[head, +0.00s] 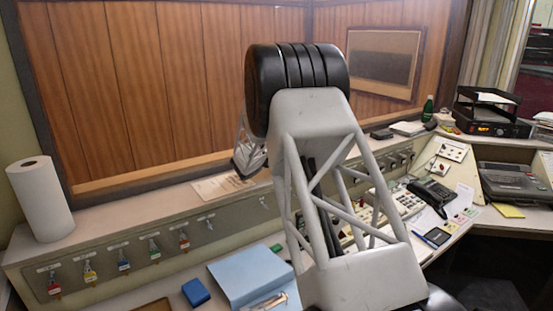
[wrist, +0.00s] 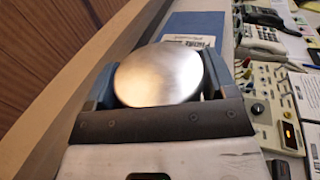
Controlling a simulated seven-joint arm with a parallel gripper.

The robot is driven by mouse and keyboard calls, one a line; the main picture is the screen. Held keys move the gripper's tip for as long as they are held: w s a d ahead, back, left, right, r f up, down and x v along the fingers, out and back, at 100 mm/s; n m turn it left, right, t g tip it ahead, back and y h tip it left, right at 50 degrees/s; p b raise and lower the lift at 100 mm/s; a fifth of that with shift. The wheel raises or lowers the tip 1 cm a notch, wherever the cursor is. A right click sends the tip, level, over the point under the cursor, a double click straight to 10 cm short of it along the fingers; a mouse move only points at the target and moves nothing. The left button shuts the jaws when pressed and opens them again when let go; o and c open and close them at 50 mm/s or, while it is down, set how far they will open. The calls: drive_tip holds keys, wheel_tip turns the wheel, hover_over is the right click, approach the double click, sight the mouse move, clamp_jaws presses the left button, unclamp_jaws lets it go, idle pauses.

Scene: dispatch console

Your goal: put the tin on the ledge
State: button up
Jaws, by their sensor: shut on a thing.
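The tin is a round, shiny metal thing with a flat lid (wrist: 158,75) in the wrist view. My gripper (wrist: 161,82) is shut on it, with a blue finger on each side. The ledge (head: 125,222) is a long pale shelf below the wood panels. The gap between tin and ledge cannot be judged.
A paper roll (head: 41,200) stands at the ledge's left end. A paper sheet (head: 220,186) lies on the ledge near my gripper. A blue book or folder (wrist: 195,28) lies beyond the tin. The ledge's left stretch is clear.

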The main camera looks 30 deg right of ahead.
drive_tip(key=shift+w+d, duration=0.25)
drive_tip(key=shift+w, duration=0.25)
drive_tip(key=shift+f, duration=0.15)
drive_tip(key=shift+f, duration=1.65)
drive_tip(key=shift+f, duration=0.15)
drive_tip(key=o, duration=1.1)
drive_tip(key=shift+c, duration=0.2)
